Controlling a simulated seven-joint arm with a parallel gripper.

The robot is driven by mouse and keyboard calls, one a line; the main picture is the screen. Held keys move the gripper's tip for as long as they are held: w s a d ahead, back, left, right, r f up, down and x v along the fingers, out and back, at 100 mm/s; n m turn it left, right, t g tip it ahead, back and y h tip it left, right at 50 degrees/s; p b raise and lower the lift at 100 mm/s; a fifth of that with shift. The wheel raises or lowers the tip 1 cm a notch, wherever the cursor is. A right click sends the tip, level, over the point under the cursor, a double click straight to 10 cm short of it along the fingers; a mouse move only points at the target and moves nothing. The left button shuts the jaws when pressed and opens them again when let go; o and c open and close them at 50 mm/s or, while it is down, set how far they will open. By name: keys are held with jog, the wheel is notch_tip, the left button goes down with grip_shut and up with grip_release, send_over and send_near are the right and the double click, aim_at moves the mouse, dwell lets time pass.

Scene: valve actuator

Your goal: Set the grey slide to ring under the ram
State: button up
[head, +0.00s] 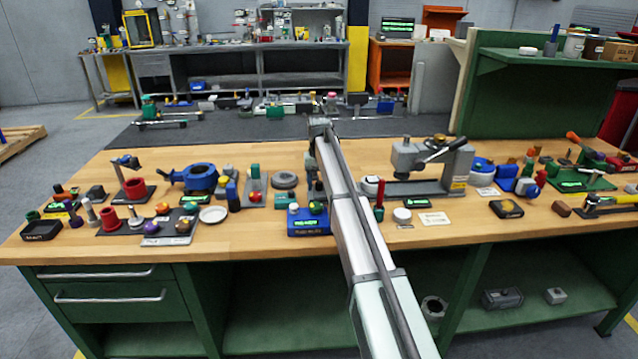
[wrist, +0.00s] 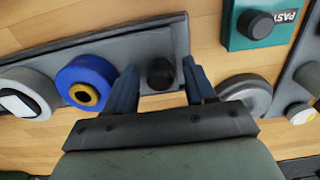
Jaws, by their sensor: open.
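In the wrist view, a long grey slide (wrist: 135,50) runs across the upper left, with a black round knob (wrist: 160,73) near its right end. A blue ring (wrist: 72,76) with a brass-coloured centre sits on it left of the knob, and a grey round piece with a white top (wrist: 18,102) is further left. My gripper (wrist: 160,88) is open, one finger on each side of the knob; I cannot tell if they touch it. In the head view, the grey press with its ram (head: 408,153) stands right of my arm, which hides my fingers and the area left of the press.
In the wrist view, a teal box (wrist: 236,38) with a black knob is at the upper right. A grey round part (wrist: 250,92) lies close to the right finger. In the head view, a blue box (head: 308,222) and a white dish (head: 213,215) are on the crowded bench.

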grip_shut()
dwell(0.4)
